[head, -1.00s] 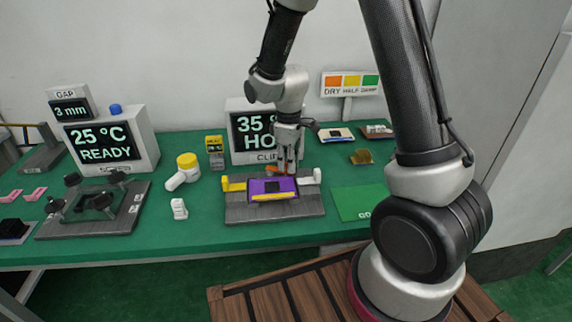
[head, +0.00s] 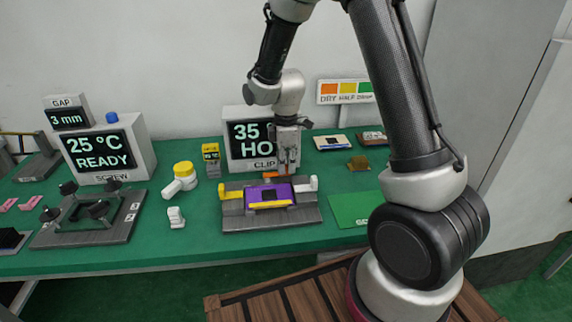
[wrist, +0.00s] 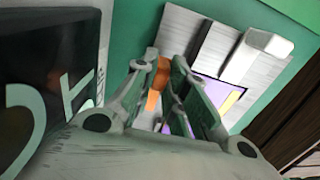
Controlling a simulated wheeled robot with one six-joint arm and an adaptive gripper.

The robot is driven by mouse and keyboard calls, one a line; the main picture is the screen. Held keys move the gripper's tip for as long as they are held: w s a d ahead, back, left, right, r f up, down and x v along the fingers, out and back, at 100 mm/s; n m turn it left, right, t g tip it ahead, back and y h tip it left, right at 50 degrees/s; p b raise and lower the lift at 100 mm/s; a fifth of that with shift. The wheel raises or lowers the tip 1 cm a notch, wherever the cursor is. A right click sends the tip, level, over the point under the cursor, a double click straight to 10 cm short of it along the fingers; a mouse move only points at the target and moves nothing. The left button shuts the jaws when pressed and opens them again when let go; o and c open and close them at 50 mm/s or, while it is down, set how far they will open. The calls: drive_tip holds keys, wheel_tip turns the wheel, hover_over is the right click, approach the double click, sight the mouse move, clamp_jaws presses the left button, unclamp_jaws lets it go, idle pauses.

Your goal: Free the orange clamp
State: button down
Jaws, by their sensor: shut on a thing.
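The orange clamp (wrist: 156,92) shows between the fingers of my gripper (wrist: 165,100) in the wrist view. My gripper is shut on it. In the head view my gripper (head: 284,172) reaches down at the back edge of the grey clip fixture (head: 300,214). Only a small orange part of the clamp (head: 270,176) shows there, beside the fingers. The purple piece (head: 257,196) with a dark square and a yellow front strip lies on the fixture. The fingers hide much of the clamp, and I cannot tell whether it still touches the fixture.
A display box (head: 240,135) stands close behind my gripper. A yellow lever (head: 232,186) and a white lever (head: 311,184) flank the purple piece. A screw fixture (head: 95,228) is at left. A green pad (head: 357,209) at right is clear.

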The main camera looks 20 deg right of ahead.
drive_tip(key=c, duration=1.4)
unclamp_jaws()
drive_tip(key=shift+c, duration=0.2)
drive_tip(key=shift+r, duration=0.1)
wheel_tip(320, 180, up, 12)
